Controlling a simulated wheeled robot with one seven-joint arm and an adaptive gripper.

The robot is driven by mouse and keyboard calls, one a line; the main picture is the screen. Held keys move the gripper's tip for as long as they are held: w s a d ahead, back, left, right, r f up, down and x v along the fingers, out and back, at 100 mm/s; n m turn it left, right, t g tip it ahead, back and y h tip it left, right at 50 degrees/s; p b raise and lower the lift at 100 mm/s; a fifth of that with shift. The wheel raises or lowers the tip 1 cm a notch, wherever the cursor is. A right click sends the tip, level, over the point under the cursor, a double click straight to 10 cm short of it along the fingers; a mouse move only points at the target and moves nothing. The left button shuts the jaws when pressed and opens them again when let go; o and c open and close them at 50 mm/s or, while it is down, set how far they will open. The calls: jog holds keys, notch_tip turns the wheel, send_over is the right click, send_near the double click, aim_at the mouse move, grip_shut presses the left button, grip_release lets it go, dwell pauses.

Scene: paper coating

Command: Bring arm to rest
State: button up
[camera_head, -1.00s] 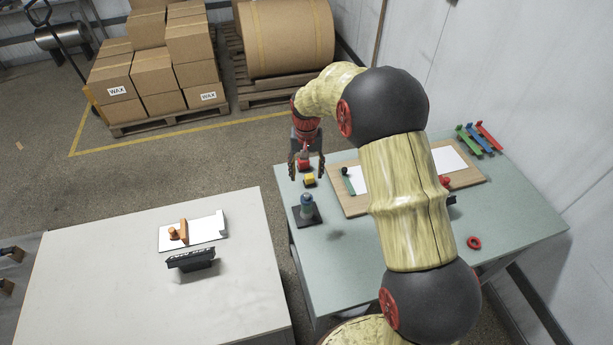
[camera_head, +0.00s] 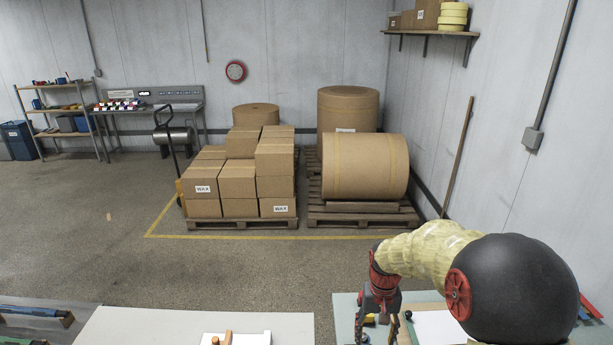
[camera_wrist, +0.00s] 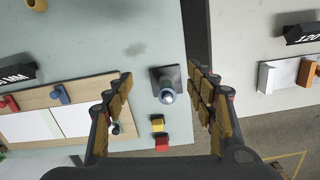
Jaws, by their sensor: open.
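My gripper (camera_wrist: 163,95) is open and empty in the wrist view, its two fingers spread wide above the green table (camera_wrist: 130,20). Below and between the fingers, a dark square stand (camera_wrist: 157,75) holds a blue-grey cylinder (camera_wrist: 167,96) on the table. A yellow block (camera_wrist: 157,125) and a red block (camera_wrist: 162,143) lie near it. In the head view, my gripper (camera_head: 377,322) hangs over the green table at the bottom right, and its fingertips are partly cut off by the lower edge.
A wooden board (camera_wrist: 75,97) with white sheets lies on the green table. A pale table (camera_head: 190,326) stands to the left with a gap between. Wax boxes (camera_head: 238,180) and a large paper roll (camera_head: 365,165) sit on pallets behind. A wall bounds the right side.

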jog(key=s+r+t+b, duration=0.3)
jog(key=s+b, duration=0.4)
jog(key=s, duration=0.5)
jog(key=s+r+n+t+b, duration=0.1)
jog(key=s+r+t+b, duration=0.2)
jog(key=s, duration=0.9)
jog(key=r+b, duration=0.2)
jog(key=b, duration=0.2)
jog(key=shift+s+t, duration=0.3)
jog(key=shift+s, duration=0.1)
jog(key=shift+w, duration=0.1)
